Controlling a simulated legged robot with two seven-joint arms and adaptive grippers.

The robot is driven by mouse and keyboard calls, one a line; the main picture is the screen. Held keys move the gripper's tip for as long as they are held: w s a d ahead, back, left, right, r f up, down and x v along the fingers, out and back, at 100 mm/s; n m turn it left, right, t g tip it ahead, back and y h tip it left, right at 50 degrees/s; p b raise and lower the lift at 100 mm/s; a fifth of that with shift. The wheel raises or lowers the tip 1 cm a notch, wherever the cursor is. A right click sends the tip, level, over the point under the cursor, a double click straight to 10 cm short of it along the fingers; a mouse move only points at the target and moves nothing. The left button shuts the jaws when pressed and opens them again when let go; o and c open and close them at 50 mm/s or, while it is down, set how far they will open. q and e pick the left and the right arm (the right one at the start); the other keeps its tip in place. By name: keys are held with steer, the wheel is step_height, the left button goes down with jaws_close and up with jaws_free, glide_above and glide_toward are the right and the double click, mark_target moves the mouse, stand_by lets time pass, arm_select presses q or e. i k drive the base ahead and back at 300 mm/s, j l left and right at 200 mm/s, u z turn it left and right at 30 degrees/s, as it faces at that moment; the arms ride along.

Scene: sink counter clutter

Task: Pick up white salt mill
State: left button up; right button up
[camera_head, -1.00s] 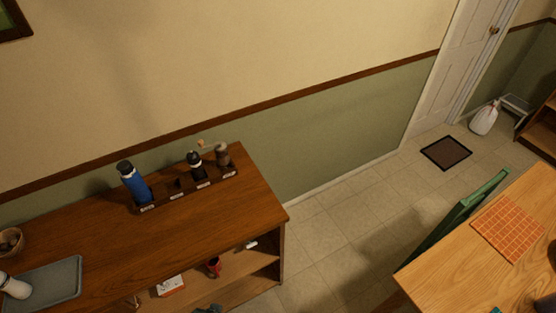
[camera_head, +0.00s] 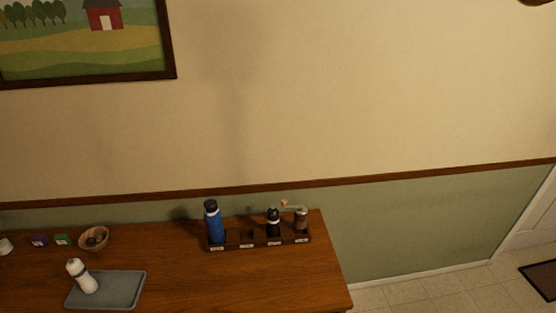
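A white mill (camera_head: 83,277) with a pale rounded top stands on a grey tray (camera_head: 126,289) at the left of the wooden counter. It looks slightly tilted in this view. A dark rack (camera_head: 259,243) with small labels stands near the counter's right end. It holds a blue bottle (camera_head: 214,224), a black-topped mill (camera_head: 273,223) and a brown mill with a crank (camera_head: 301,218). One slot between the blue bottle and the black-topped mill looks empty. Neither of my grippers is in view.
A wicker bowl (camera_head: 94,238) and several small items, one green (camera_head: 62,240), sit along the counter's back left. The counter top (camera_head: 200,285) is clear between tray and rack. A wall stands behind it. A dark floor mat (camera_head: 540,280) lies at far right.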

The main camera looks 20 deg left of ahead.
mark_target(89, 284)
steer(key=u, duration=2.55)
steer(key=i+j+z, duration=0.1)
steer(key=z, duration=0.3)
steer(key=i+j+z, duration=0.1)
steer(key=z, duration=0.3)
steer(key=i+j+z, duration=0.1)
steer(key=z, duration=0.3)
steer(key=j+z, duration=0.25)
steer(key=z, duration=0.15)
